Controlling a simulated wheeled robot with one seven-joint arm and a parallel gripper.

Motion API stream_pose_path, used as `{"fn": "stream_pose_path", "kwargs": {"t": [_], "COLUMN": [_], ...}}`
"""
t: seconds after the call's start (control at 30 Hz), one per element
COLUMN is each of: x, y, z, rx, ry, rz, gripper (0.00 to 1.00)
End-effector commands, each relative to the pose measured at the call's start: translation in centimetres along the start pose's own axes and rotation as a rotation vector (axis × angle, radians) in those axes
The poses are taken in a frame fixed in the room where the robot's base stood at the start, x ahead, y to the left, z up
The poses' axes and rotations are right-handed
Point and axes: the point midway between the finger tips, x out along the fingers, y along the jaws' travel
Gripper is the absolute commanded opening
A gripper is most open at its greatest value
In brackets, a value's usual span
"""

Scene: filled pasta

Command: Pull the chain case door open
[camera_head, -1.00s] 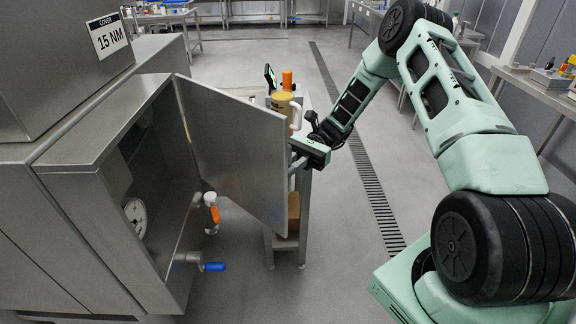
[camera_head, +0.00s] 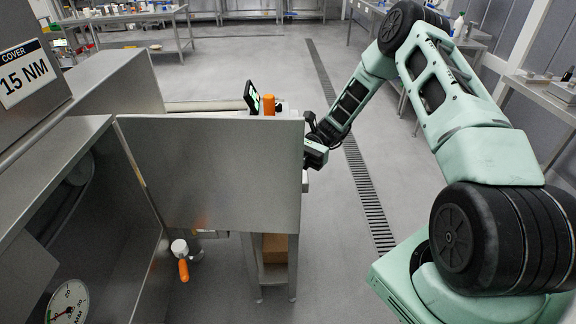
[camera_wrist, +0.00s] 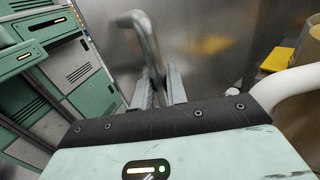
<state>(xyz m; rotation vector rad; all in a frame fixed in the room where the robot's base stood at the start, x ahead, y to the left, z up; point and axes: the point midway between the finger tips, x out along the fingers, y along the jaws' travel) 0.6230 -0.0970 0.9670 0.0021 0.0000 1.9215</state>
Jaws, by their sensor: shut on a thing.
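The chain case door (camera_head: 215,172) is a flat steel panel, standing open out from the chain case (camera_head: 105,215). In the head view my gripper (camera_head: 308,155) is at the door's free right edge, its fingers mostly hidden behind the panel. In the wrist view the door's steel handle (camera_wrist: 146,42) is a bent bar running down between the fingers of my gripper (camera_wrist: 158,88). The gripper is shut on this handle.
A round gauge (camera_head: 68,304) and an orange-handled valve (camera_head: 182,262) show by the case opening. A steel stand (camera_head: 270,250) behind the door carries an orange-topped item (camera_head: 268,104) and a small screen (camera_head: 251,97). Floor right of it is clear.

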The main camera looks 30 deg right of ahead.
Motion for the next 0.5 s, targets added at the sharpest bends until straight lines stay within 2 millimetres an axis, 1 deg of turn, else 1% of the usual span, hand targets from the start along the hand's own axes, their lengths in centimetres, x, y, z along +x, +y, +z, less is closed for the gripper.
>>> {"fn": "stream_pose_path", "kwargs": {"t": [0.03, 0.47, 0.5], "x": [0.25, 0.28, 0.28], "y": [-0.29, -0.28, -0.27], "z": [0.11, 0.03, 0.02], "rx": [-0.003, -0.003, -0.002], "ry": [-0.002, -0.001, 0.0], "rz": [-0.002, -0.001, -0.001], "gripper": [0.0, 0.0, 0.23]}}
